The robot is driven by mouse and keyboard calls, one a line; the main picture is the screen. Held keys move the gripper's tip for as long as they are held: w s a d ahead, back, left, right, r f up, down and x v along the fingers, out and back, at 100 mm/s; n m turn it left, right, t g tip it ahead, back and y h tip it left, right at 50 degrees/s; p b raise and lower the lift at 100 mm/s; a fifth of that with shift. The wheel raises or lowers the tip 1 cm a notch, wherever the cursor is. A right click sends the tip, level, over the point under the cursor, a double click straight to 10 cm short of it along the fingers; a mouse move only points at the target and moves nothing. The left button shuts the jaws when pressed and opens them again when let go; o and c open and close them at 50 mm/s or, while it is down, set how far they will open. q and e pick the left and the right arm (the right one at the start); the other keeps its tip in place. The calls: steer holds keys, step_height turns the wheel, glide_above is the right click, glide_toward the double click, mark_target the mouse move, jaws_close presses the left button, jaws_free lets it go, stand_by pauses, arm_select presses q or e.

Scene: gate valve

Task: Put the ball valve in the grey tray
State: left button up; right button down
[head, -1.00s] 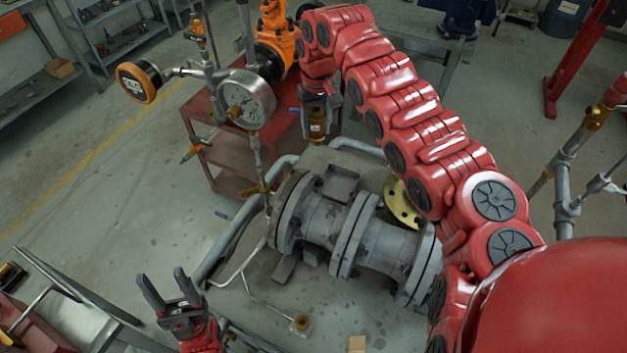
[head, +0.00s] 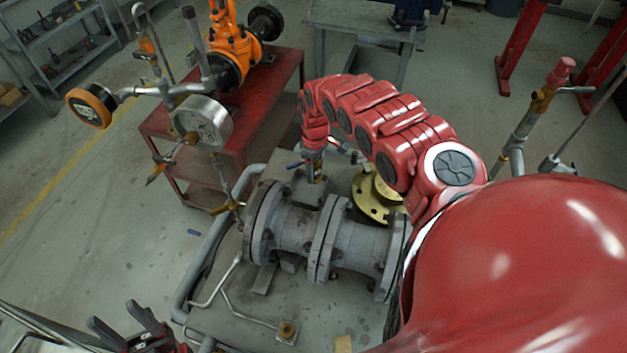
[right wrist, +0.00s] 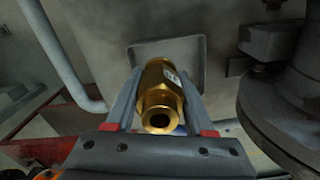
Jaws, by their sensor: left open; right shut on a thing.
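The brass ball valve (right wrist: 160,94) is between the fingers of my right gripper (head: 315,163), which is shut on it. In the head view the valve (head: 317,178) shows small below the gripper, with a blue lever at its left. The grey tray (right wrist: 190,49) is a shallow square behind the valve in the right wrist view. In the head view the tray (head: 304,194) lies just below the valve, partly hidden by the flanged pipe. I cannot tell how high the valve is above it. My left gripper (head: 115,318) is open and empty at the lower left.
A large grey flanged pipe (head: 293,230) lies directly in front of the tray. A yellow flange (head: 372,203) is to the right. A pressure gauge (head: 203,123) on piping stands at the left, before a red table (head: 285,87) with an orange valve (head: 233,45).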

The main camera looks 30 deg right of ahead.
mark_target(315, 179)
steer(key=shift+f+p, duration=0.35)
steer(key=shift+f, duration=2.1)
steer(key=shift+c, duration=1.3)
jaws_free()
steer(key=shift+f, duration=0.1)
steer(key=shift+r, duration=0.2)
step_height(315, 179, up, 11)
steer(key=shift+d+f+b, duration=0.1)
steer(key=shift+b, duration=0.45)
steer(key=shift+r, duration=0.55)
